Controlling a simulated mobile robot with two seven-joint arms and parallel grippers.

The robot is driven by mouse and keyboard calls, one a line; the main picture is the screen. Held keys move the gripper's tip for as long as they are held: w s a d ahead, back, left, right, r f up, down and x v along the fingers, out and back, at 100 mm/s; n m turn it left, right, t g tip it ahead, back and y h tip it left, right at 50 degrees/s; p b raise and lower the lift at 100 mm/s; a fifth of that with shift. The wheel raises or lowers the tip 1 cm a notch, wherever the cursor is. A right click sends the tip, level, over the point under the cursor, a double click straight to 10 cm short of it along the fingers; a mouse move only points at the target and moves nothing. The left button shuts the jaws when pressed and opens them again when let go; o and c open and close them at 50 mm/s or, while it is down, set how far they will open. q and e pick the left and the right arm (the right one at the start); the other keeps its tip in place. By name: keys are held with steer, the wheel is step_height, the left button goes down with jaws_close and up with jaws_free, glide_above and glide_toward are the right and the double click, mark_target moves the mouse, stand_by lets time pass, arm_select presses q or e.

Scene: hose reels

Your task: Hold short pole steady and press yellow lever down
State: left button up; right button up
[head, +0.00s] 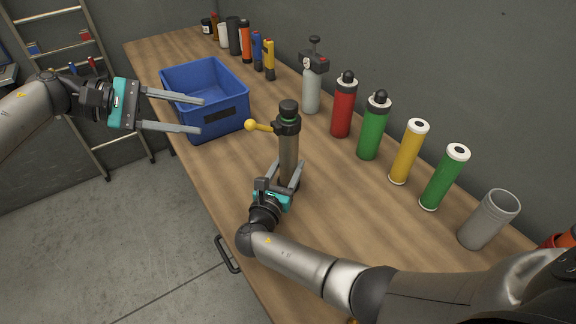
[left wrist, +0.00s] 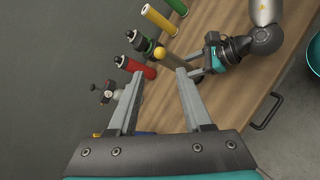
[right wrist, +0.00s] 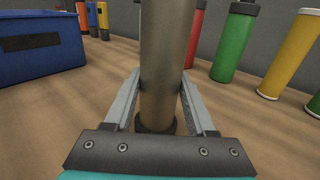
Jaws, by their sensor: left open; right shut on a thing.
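The short pole (head: 289,158) is a grey-brown metal tube with a black cap and a black collar, standing upright on the workbench. The yellow lever (head: 260,126) sticks out to the left from its collar and ends in a round knob. It also shows in the left wrist view (left wrist: 160,54). My right gripper (head: 291,180) is shut on the lower part of the pole, which fills the middle of the right wrist view (right wrist: 163,65). My left gripper (head: 202,116) is open and empty, in the air left of the lever, over the blue bin's near side.
The blue bin (head: 222,123) sits on the wooden bench (head: 215,165) left of the pole. Right of it stand a grey bottle (head: 312,92), red (head: 343,108), green (head: 374,130) and yellow (head: 408,153) cylinders. A ladder (head: 95,95) leans at left.

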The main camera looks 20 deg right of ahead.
jaws_close()
arm_select(q)
jaws_close()
stand_by(0.4)
stand_by(0.7)
stand_by(0.4)
